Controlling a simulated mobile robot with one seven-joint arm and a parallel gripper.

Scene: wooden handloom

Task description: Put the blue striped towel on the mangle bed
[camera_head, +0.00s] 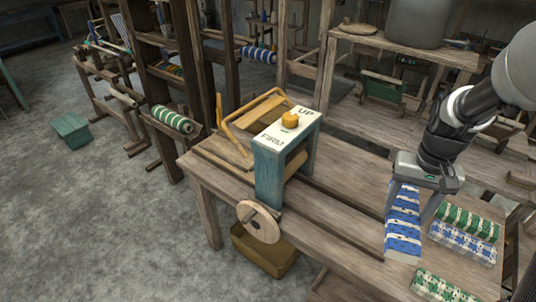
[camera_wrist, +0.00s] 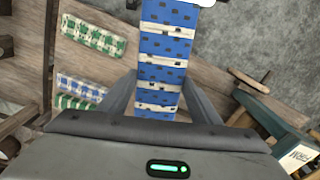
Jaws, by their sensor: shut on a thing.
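The blue striped towel (camera_head: 403,230), blue with white bands, is a long strip between the two fingers of my gripper (camera_head: 407,213), at the right end of the table. My gripper is shut on it. The towel also shows in the wrist view (camera_wrist: 165,48), reaching out past the fingers; I cannot tell if its underside touches the table. The mangle (camera_head: 268,180) is a teal frame with a yellow knob (camera_head: 290,120) on a top marked UP and FIRM. The wooden mangle bed (camera_head: 330,221) runs between rails from the mangle toward the towel. The roller is partly hidden.
A wooden wheel (camera_head: 258,221) juts from the mangle's front. A bent yellow frame (camera_head: 245,118) is behind it. Looms stand at the back left.

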